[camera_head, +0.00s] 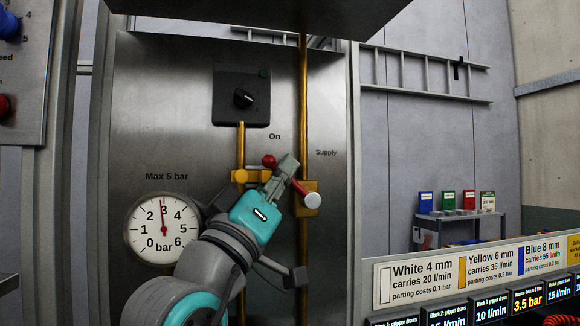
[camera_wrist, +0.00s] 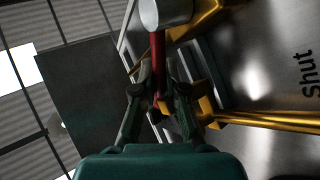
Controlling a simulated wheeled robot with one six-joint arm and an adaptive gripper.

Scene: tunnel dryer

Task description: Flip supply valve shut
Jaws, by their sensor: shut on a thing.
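The supply valve (camera_head: 306,210) is a brass block on the right vertical brass pipe, beside the "Supply" label. Its red lever (camera_head: 299,187) slants up and left from a pale round cap (camera_head: 312,200). My gripper (camera_head: 284,175) is shut on the lever and hides its middle. A red ball (camera_head: 269,160) shows just past the gripper, roughly in line with the lever. In the wrist view the red lever (camera_wrist: 157,50) runs from the pale cap (camera_wrist: 166,12) down between my fingers (camera_wrist: 158,92). The word "shut" (camera_wrist: 303,75) is on the panel at the right.
A pressure gauge (camera_head: 163,229) reads about 3 bar. A black switch box (camera_head: 240,95) sits above another brass fitting (camera_head: 240,177) on the left pipe, close to my gripper. A dark hood (camera_head: 260,14) overhangs the panel. Signs and displays (camera_head: 470,270) stand at the lower right.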

